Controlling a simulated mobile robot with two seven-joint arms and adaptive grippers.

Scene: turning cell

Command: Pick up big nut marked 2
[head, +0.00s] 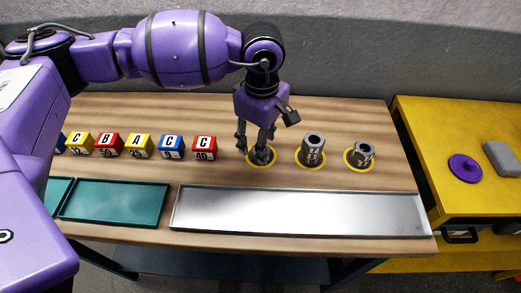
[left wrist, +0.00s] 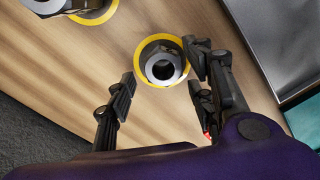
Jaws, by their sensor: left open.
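Three dark grey metal nut pieces stand on yellow rings on the wooden table. The left one (head: 264,157) is low and partly hidden by my left gripper (head: 257,145). The middle one (head: 311,151) is a taller stack with white marks. The right one (head: 362,154) is short and tilted on top, with small white marks. I cannot read any mark for certain. In the left wrist view, my open left gripper (left wrist: 160,78) has its fingers on either side of a nut (left wrist: 163,68) with a round hole, seemingly not gripping it. My right gripper is not in view.
A long metal tray (head: 300,232) lies along the front, with teal trays (head: 114,204) to its left. Several lettered cubes (head: 171,147) stand in a row left of the nuts. A yellow bench (head: 440,130) at right holds a purple disc (head: 465,168) and a grey block (head: 501,158).

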